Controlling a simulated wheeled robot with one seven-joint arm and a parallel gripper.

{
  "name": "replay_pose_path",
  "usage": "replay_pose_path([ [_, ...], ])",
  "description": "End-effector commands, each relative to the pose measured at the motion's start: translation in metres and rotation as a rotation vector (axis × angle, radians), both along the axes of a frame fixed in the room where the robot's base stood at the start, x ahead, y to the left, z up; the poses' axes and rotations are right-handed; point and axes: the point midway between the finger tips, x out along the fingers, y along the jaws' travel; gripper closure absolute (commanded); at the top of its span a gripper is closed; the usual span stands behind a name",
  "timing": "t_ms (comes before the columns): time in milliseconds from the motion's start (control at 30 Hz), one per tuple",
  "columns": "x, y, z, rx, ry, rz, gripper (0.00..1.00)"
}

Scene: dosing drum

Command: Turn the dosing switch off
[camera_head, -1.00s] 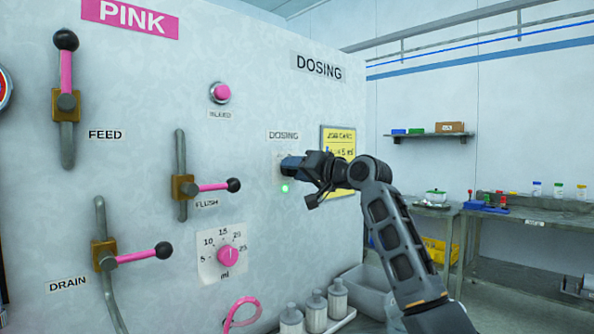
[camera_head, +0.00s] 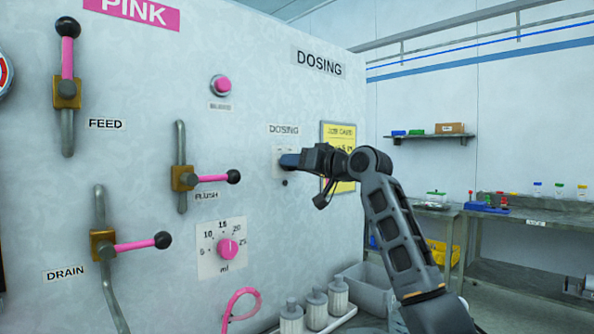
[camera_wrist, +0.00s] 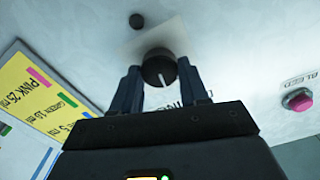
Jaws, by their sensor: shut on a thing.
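The dosing switch (camera_wrist: 158,70) is a round black knob with a white pointer line on a pale plate (camera_head: 278,171) under the small DOSING label. In the wrist view it sits between my two fingertips, with the line running up and down, slightly tilted. My gripper (camera_head: 287,160) is shut on the knob, and it also shows in the wrist view (camera_wrist: 160,84). In the head view the fingers hide the knob. The small lamp (camera_head: 285,183) below the plate is dark, and it is dark in the wrist view too (camera_wrist: 136,20).
The yellow job card (camera_head: 335,131) is on the wall just right of the switch, partly behind my gripper. The pink bleed button (camera_head: 222,84), flush lever (camera_head: 213,178) and dial (camera_head: 228,249) are to the left. White bottles (camera_head: 316,309) and a grey bin (camera_head: 363,291) stand below.

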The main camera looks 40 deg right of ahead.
Motion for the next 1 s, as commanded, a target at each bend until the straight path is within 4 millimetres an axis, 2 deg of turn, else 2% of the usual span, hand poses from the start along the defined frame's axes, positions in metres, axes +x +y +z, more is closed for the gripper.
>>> replay_pose_path([
  [500, -0.0003, 0.0003, -0.0019, -0.459, -0.016, -0.001, 0.86],
  [733, -0.0005, 0.0002, -0.0010, -0.590, -0.021, -0.001, 0.86],
  [1000, -0.0005, 0.0003, -0.0002, -0.664, -0.023, -0.001, 0.86],
])
